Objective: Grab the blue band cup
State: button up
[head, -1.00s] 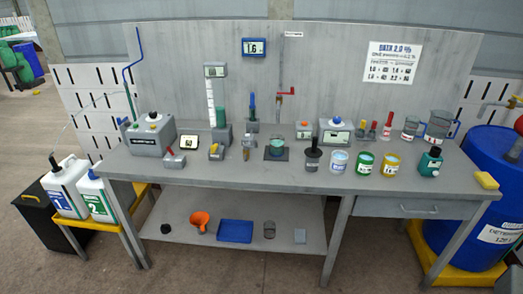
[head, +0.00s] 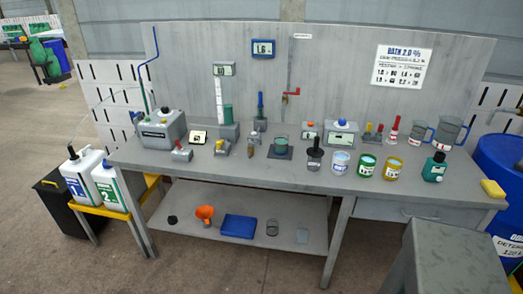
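The blue band cup (head: 340,163) stands upright on the grey workbench (head: 270,175), right of the middle and near the front edge. It is a small pale cup with a blue band. A green-banded cup (head: 366,166) and a yellow-banded cup (head: 391,169) stand in a row to its right. A dark plunger-like tool (head: 314,158) stands close on its left. My gripper is not in view.
A grey flat-topped block (head: 455,260) stands in front at the lower right. A blue barrel (head: 502,180) is at the right edge. Floor at front left is clear.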

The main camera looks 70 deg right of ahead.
aim_at(281, 144)
jog(key=u, duration=0.95)
jog(key=k, duration=1.6)
jog(key=z, duration=0.7)
